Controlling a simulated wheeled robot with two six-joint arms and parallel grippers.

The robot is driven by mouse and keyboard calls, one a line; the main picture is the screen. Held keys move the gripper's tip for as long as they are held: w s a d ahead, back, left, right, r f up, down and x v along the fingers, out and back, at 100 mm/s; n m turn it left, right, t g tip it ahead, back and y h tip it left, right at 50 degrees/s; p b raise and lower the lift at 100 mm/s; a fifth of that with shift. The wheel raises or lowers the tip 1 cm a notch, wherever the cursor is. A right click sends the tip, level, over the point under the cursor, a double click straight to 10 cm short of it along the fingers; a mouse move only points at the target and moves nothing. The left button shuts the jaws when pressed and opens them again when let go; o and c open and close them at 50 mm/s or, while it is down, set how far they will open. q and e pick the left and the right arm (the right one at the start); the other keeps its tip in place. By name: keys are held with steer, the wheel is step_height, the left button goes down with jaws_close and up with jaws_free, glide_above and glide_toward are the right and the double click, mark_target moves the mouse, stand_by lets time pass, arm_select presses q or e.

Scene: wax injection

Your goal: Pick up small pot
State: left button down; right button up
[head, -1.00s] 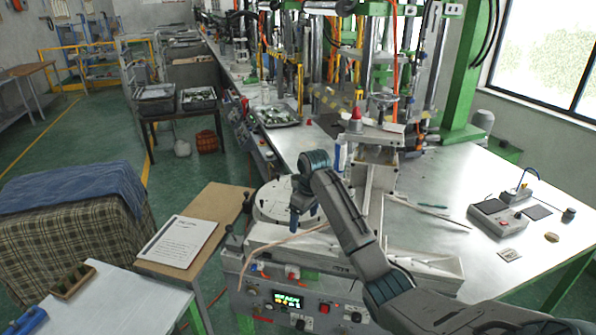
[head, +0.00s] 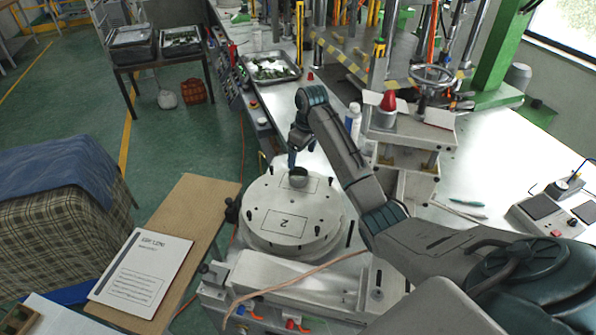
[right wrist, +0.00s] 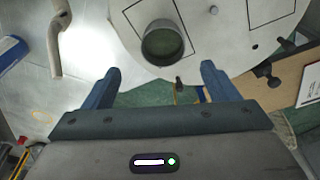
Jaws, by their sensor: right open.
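The small pot (head: 299,178) is a dark grey, round metal cup standing upright on the far part of the round white turntable (head: 262,232). In the right wrist view the pot (right wrist: 163,45) shows its open top, just beyond the fingertips and roughly centred between them. My left gripper is out of view.
A printed sheet (head: 142,270) lies on a brown board (head: 205,205) left of the turntable. A white bottle (head: 353,120) and a press with a red knob (head: 388,101) stand right of my right forearm. A metal tray (head: 270,68) sits farther back on the bench.

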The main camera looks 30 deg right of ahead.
mark_target(298, 174)
steer(key=f, duration=0.3)
steer(key=shift+s+a+f, duration=0.1)
steer(key=shift+s+a, duration=0.05)
steer(key=shift+a, duration=0.15)
steer(key=shift+w+a+f, duration=0.1)
steer(key=shift+w+f, duration=0.1)
steer(key=shift+f, duration=0.8)
steer(key=shift+w+f, duration=0.2)
steer(key=shift+f, duration=0.75)
steer(key=shift+w+a+f, duration=0.1)
steer(key=shift+w+f, duration=0.1)
steer(key=shift+f, duration=0.8)
steer(key=shift+d, duration=0.1)
steer(key=c, duration=1.1)
steer(key=shift+c, duration=0.4)
steer(key=shift+r, duration=0.1)
